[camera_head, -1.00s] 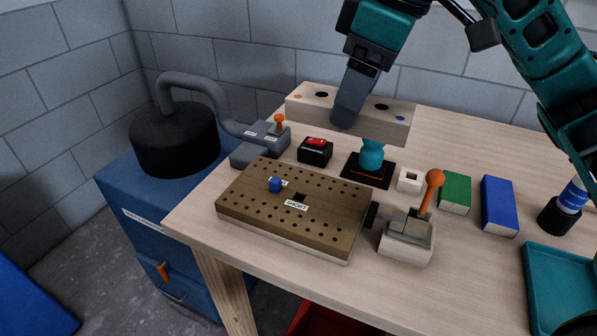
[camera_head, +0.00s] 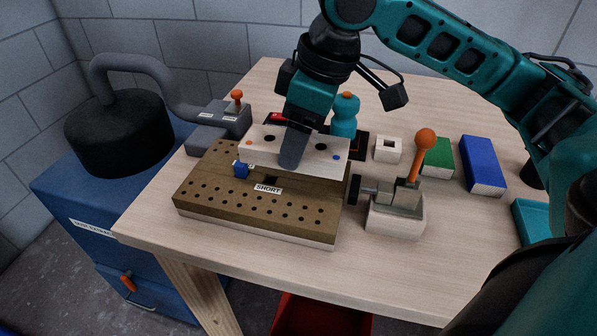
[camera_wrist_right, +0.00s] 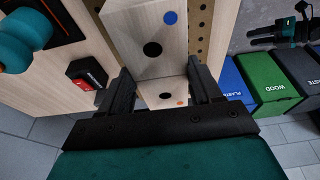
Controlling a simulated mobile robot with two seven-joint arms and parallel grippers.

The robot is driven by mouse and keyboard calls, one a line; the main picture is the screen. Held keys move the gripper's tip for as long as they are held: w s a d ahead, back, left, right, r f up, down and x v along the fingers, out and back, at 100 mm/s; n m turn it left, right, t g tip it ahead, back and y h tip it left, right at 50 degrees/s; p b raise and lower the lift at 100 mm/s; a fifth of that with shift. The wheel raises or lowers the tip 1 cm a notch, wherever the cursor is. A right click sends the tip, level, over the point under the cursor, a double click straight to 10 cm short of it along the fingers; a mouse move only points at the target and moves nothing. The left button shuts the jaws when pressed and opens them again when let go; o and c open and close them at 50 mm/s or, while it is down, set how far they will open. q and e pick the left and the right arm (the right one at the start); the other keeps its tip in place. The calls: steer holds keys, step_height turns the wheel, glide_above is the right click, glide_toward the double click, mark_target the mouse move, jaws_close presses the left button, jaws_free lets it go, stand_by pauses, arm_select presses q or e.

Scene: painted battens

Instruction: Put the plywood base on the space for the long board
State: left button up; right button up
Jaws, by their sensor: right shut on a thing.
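The plywood base (camera_head: 316,155) is a pale flat block with dark holes, an orange dot and a blue dot. My right gripper (camera_head: 291,155) is shut on it across its middle and holds it over the back part of the brown perforated board (camera_head: 210,207). I cannot tell whether it touches the board. The wrist view shows the base (camera_wrist_right: 135,25) between the fingers of the right gripper (camera_wrist_right: 163,92). A "SHORT" label (camera_head: 268,188) shows on the board in front. My left gripper is out of view.
A clamp with an orange-knobbed lever (camera_head: 395,210) stands just right of the board. A grey valve unit (camera_head: 218,120) stands behind left. A teal knob (camera_head: 345,118), a white square piece (camera_head: 388,149), and green (camera_head: 438,157) and blue (camera_head: 484,165) blocks stand behind and right. The front right table is clear.

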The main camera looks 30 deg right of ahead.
steer(key=shift+f, duration=0.65)
step_height(320, 180, down, 4)
steer(key=shift+r+b, duration=0.2)
steer(key=shift+b, duration=0.6)
steer(key=shift+f, duration=0.2)
steer(key=shift+r, duration=0.1)
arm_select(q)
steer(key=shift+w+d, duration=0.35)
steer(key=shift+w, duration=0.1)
arm_select(e)
steer(key=o, duration=0.9)
steer(key=shift+f, duration=0.2)
steer(key=shift+c, duration=0.2)
steer(key=shift+o, duration=1.1)
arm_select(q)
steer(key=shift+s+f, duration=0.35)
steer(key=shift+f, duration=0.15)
arm_select(e)
steer(key=shift+r, duration=0.15)
